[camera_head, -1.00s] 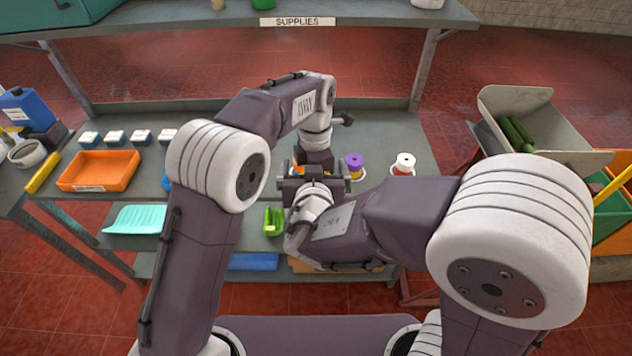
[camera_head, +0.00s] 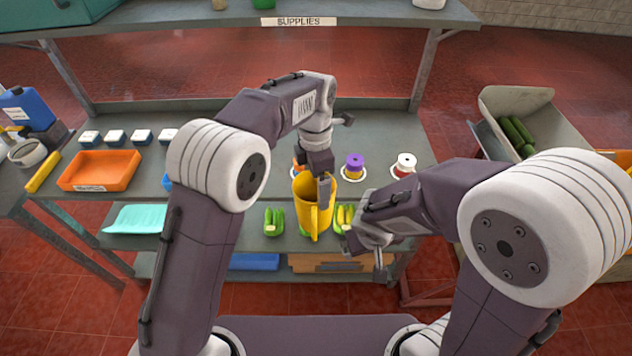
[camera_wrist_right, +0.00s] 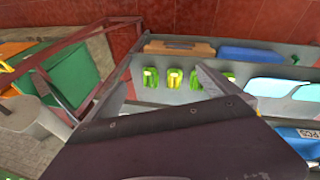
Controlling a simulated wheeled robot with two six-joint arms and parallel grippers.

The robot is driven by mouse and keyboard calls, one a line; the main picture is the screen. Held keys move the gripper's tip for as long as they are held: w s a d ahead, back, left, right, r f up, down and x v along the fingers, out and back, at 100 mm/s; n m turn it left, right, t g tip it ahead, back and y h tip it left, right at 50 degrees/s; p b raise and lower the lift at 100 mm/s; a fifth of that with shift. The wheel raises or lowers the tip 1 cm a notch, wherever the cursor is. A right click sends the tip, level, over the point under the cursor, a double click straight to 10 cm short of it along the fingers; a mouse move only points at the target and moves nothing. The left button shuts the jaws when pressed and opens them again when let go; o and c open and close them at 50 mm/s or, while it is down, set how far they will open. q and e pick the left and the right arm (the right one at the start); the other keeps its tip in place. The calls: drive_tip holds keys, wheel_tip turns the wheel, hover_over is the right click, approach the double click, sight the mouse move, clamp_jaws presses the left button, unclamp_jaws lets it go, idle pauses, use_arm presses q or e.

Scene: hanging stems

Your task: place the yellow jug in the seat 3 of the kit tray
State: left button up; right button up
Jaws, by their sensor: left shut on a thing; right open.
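The yellow jug (camera_head: 306,208) hangs upright in my left gripper (camera_head: 322,182), in the middle of the head view. The left gripper is shut on the jug at its right side, near the rim and handle. The jug is above the front edge of the bench. My right gripper (camera_head: 363,254) is open and empty, to the right of the jug and apart from it. In the right wrist view its dark body fills the bottom, with a grey finger (camera_wrist_right: 217,88). I cannot pick out the kit tray or its seat 3.
Purple (camera_head: 354,166) and white-red (camera_head: 404,165) spools stand on white rings behind the jug. An orange tray (camera_head: 99,170) lies left. Green bunches (camera_head: 273,220) sit on the lower shelf, also in the right wrist view (camera_wrist_right: 150,80). A grey bin (camera_head: 545,125) stands right.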

drive_tip(key=shift+s+d+m+g+y, duration=0.55)
drive_tip(key=shift+s+d+m, duration=0.2)
drive_tip(key=shift+d, duration=0.3)
drive_tip(key=shift+s+d+m+g+y, duration=0.45)
drive_tip(key=shift+s+d+m+y, duration=0.15)
drive_tip(key=shift+s+d, duration=0.35)
